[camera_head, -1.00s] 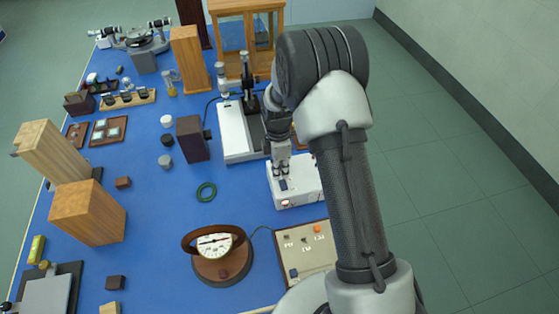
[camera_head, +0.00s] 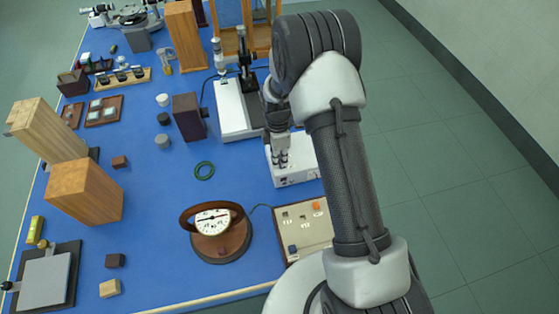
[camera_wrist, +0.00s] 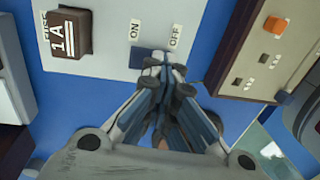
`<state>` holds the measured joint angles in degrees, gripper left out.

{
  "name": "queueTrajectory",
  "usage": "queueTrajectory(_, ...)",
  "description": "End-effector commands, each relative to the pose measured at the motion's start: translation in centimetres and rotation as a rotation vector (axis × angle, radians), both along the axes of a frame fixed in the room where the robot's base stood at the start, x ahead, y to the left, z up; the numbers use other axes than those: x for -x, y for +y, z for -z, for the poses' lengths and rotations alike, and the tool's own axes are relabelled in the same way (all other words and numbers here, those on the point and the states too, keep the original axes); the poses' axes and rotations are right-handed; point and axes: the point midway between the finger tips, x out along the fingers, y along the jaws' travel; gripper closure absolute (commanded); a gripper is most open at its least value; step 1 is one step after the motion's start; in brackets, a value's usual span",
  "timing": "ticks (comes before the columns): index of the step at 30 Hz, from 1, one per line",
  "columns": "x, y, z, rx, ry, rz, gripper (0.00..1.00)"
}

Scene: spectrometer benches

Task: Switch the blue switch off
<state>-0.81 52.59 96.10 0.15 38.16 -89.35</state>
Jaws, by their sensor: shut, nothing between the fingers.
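The blue switch (camera_wrist: 146,62) sits on the white box between the printed labels ON and OFF, in the wrist view. My gripper (camera_wrist: 164,66) is shut and empty, with its fingertips at the OFF-side end of the switch, partly covering it. I cannot tell if they touch it, or which way the switch is tipped. In the head view my gripper (camera_head: 281,158) is over the white box (camera_head: 304,168), and the switch is hidden or too small to make out.
A round dial meter (camera_head: 216,230) stands left of that panel. A microscope-like stand (camera_head: 232,108) is behind the box.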

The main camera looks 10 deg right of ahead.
Motion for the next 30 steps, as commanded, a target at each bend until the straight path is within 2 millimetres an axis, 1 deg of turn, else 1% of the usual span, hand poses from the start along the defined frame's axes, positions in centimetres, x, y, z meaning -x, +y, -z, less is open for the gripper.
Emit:
queueTrajectory(1,1.0,0.0,0.7,0.000,0.026,0.001,1.00)
queueTrajectory(8,1.3,0.0,0.8,0.000,0.034,0.001,1.00)
queueTrajectory(11,1.1,0.0,0.8,0.000,0.034,0.001,1.00)
queueTrajectory(23,-0.6,0.0,0.6,0.000,0.024,0.001,1.00)
queueTrajectory(26,-0.7,0.2,-0.1,0.000,0.021,0.000,1.00)
queueTrajectory(29,-0.6,0.7,-1.7,-0.001,0.021,0.001,1.00)
queueTrajectory(30,-0.6,1.0,-2.5,-0.001,0.023,0.001,1.00)
